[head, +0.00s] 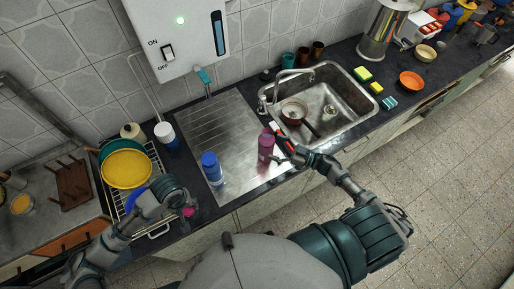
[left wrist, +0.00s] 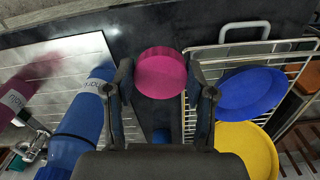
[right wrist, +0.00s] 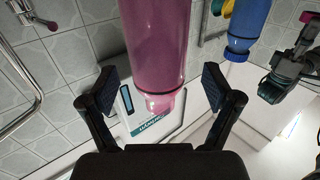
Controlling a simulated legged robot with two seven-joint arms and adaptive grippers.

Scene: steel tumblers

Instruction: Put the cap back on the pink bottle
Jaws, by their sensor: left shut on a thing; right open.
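The pink bottle (head: 265,146) stands upright on the steel drainboard, left of the sink. In the right wrist view the bottle (right wrist: 155,45) appears upside down, its narrow neck between the fingers. My right gripper (head: 278,150) is open beside the bottle, its fingers (right wrist: 165,90) spread either side without visible contact. The pink cap (head: 189,212) is away from the bottle, over the counter's front edge near the dish rack. My left gripper (head: 184,207) is shut on it; in the left wrist view the round cap (left wrist: 160,73) sits between both fingertips.
A blue bottle (head: 212,169) stands on the drainboard (head: 225,120) between the cap and the pink bottle. The dish rack (head: 157,160) holds yellow, green and blue dishes. The sink (head: 335,100) holds a pan (head: 294,110). Sponges (head: 362,74) and an orange bowl (head: 411,81) lie right.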

